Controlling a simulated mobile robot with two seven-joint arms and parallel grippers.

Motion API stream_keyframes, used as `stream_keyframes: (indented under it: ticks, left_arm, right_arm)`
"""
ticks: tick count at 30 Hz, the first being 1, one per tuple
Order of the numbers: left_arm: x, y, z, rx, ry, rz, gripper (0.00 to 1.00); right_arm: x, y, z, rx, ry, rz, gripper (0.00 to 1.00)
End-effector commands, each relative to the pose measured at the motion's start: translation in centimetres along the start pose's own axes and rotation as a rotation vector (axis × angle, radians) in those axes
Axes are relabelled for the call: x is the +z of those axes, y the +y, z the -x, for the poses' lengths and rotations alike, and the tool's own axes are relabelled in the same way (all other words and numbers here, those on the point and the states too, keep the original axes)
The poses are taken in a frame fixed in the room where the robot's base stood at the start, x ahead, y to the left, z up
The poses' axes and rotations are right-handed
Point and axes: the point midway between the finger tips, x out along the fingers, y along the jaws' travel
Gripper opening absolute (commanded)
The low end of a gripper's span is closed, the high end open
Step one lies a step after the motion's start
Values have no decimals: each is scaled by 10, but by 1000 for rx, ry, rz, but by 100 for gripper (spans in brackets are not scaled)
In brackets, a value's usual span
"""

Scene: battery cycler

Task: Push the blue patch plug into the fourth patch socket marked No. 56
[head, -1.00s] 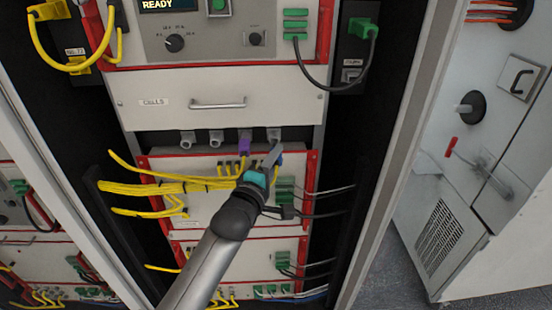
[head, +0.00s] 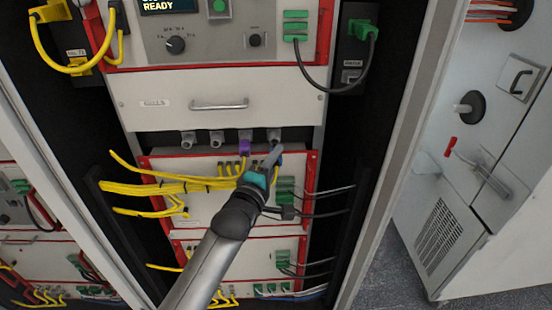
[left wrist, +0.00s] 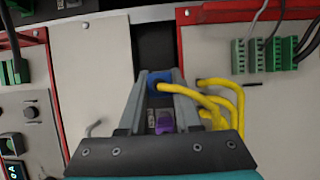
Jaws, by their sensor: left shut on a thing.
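My left gripper (head: 274,154) reaches up from below to the row of patch sockets under the drawer. In the left wrist view its two fingers (left wrist: 160,78) are closed on the blue patch plug (left wrist: 161,86), from which a yellow cable leads right. In the head view the fingers mostly hide the plug. The fourth socket (head: 274,134), at the right end of the row, shows just above the fingertips. Whether the plug touches or enters it cannot be told. A purple plug (head: 245,147) sits at the third socket; it also shows between the fingers (left wrist: 164,122). No. 56 is not readable.
Two grey sockets (head: 202,139) at the left of the row look empty. A yellow cable bundle (head: 165,187) runs left of my gripper, and green connectors (head: 286,190) stand just right. The drawer (head: 170,85) with a handle is above. An open door (head: 470,150) stands right.

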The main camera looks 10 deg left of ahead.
Motion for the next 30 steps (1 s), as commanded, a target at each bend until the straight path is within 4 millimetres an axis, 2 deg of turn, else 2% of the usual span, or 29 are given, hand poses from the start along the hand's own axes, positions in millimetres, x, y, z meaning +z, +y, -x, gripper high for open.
stream_keyframes:
  ticks: [30]
  left_arm:
    - [-4,1,-9,2,0,0,1]
  right_arm:
    - [0,0,0,0,0,0,50]
